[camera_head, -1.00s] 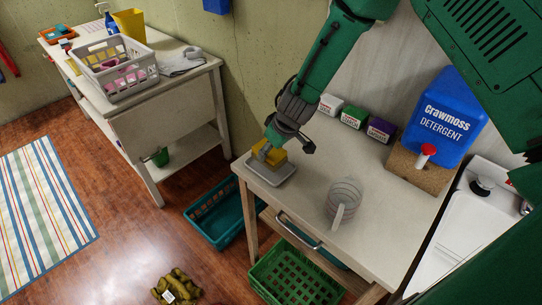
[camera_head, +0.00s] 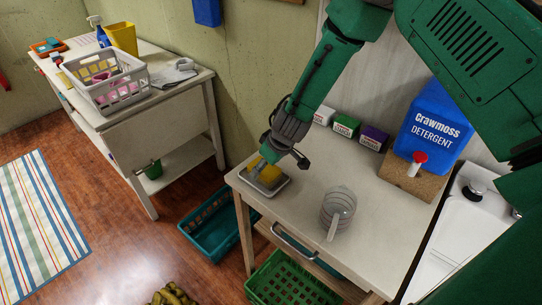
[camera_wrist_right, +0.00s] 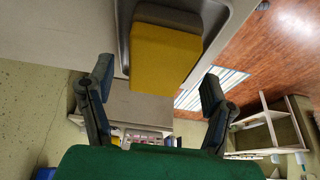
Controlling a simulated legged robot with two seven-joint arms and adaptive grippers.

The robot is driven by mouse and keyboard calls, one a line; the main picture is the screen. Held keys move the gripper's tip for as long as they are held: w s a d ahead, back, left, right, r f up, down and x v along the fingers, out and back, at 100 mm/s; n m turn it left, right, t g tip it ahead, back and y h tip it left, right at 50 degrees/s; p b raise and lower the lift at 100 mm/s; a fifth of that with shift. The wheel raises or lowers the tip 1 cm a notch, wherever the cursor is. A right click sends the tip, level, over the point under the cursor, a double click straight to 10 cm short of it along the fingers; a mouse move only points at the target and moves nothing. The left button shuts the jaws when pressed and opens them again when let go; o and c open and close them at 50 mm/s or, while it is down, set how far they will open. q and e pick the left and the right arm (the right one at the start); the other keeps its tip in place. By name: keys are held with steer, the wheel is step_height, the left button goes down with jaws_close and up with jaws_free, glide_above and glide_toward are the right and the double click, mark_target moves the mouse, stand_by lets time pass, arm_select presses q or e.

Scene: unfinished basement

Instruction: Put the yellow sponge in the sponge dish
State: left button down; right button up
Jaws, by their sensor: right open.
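The yellow sponge (camera_head: 268,173) sits in the grey sponge dish (camera_head: 283,188) at the left end of the pale table. In the right wrist view, the sponge (camera_wrist_right: 165,60) stands between the rims of the dish (camera_wrist_right: 229,25). Its near end hides part of the dish edge, so I cannot tell whether it lies fully flat. My right gripper (camera_head: 276,158) is just above and behind the sponge. In the wrist view, the fingers of this gripper (camera_wrist_right: 156,82) are spread wide, clear of the sponge, with nothing between them. My left gripper is not in view.
A clear ribbed jug (camera_head: 338,213) stands right of the dish. Small boxes (camera_head: 346,126) and a blue detergent container (camera_head: 433,125) line the back. A teal basket (camera_head: 213,238) and green crate (camera_head: 290,283) sit below. A side table with a grey basket (camera_head: 107,88) is left.

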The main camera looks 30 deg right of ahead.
steer(key=v, duration=1)
steer(key=shift+r, duration=0.35)
steer(key=shift+s, duration=0.1)
